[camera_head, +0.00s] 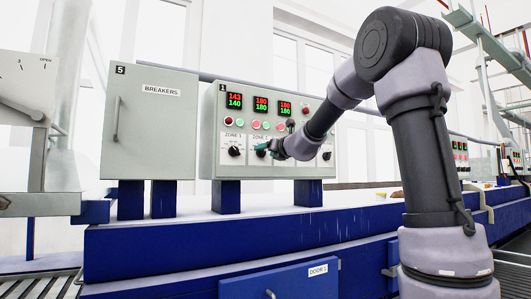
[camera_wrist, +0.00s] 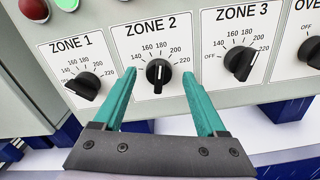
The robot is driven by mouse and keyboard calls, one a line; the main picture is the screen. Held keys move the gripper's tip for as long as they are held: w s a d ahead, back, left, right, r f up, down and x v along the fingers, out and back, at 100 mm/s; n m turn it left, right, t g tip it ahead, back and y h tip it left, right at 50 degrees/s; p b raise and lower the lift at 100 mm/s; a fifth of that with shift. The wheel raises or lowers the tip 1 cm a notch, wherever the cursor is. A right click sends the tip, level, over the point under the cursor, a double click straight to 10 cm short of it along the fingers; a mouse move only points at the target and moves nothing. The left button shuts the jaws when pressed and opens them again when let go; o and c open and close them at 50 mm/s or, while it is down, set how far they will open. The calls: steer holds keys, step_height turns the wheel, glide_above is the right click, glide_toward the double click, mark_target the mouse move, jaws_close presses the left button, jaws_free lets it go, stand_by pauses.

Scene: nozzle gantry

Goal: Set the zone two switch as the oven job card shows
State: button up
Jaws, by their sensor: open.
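In the wrist view the black zone two switch (camera_wrist: 158,74) sits on a white dial plate marked 140 to 220, and its white line stands roughly upright, near the 160 and 180 marks. My gripper (camera_wrist: 160,74) is open, with one teal finger on each side of the switch. A gap shows on both sides, so I see no grip. In the head view my gripper (camera_head: 269,147) is at the grey control panel (camera_head: 208,135), in front of the zone two plate. I cannot make out an oven job card in either view.
The zone one switch (camera_wrist: 86,85) and zone three switch (camera_wrist: 240,62) flank it closely. Coloured buttons (camera_head: 267,125) and red-green displays (camera_head: 261,104) sit above. A breakers cabinet (camera_head: 150,125) stands to the left. The blue oven housing (camera_head: 200,245) lies below.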

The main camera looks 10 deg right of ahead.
steer(key=shift+w+a, duration=0.2)
steer(key=shift+w, duration=0.3)
jaws_close()
steer(key=shift+a+n, duration=0.1)
steer(key=shift+n, duration=2.7)
